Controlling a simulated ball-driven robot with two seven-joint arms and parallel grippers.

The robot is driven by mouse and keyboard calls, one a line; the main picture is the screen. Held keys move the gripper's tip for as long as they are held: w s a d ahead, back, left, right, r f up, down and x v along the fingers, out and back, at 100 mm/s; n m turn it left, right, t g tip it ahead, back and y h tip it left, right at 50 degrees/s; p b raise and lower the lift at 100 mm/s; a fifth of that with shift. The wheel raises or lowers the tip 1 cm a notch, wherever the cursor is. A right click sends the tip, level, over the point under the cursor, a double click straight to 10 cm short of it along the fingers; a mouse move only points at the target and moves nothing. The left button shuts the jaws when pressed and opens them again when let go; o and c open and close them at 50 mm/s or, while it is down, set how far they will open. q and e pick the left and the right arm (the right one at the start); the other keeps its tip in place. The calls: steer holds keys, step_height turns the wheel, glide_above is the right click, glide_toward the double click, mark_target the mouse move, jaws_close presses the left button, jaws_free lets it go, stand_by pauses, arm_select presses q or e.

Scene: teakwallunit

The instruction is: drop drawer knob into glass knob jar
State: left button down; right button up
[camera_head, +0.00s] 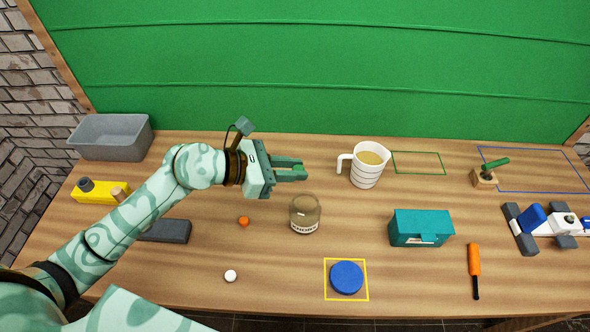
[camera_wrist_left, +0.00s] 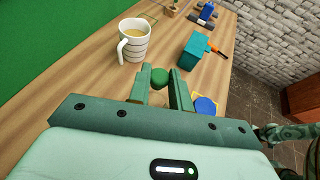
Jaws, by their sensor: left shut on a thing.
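My left gripper (camera_head: 304,170) shows in the head view, just above and slightly left of the glass knob jar in the picture. In the left wrist view, its fingers (camera_wrist_left: 162,84) are shut on a round green drawer knob (camera_wrist_left: 160,76). The glass knob jar (camera_head: 305,214) is a small brownish see-through jar with a white label, upright on the table. The gripper and jar are apart. I cannot make out the jar in the wrist view. An orange knob (camera_head: 243,221) and a white knob (camera_head: 230,276) lie on the table. My right gripper is not in view.
A striped mug (camera_head: 367,170) stands right of the gripper; a teal box (camera_head: 420,227) is farther right. A blue disc (camera_head: 346,278) lies inside a yellow square. A grey bin (camera_head: 112,150) and yellow block (camera_head: 97,196) are at left. The table around the jar is clear.

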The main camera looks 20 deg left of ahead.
arm_select(q)
steer(key=b, duration=0.3)
glide_above(292, 202)
step_height(292, 202, down, 4)
steer(key=shift+f, duration=0.25)
steer(key=c, duration=1.3)
jaws_free()
steer(key=shift+o, duration=0.6)
steer(key=p+v, duration=0.1)
steer(key=v, duration=1.5)
steer(key=shift+r, duration=0.25)
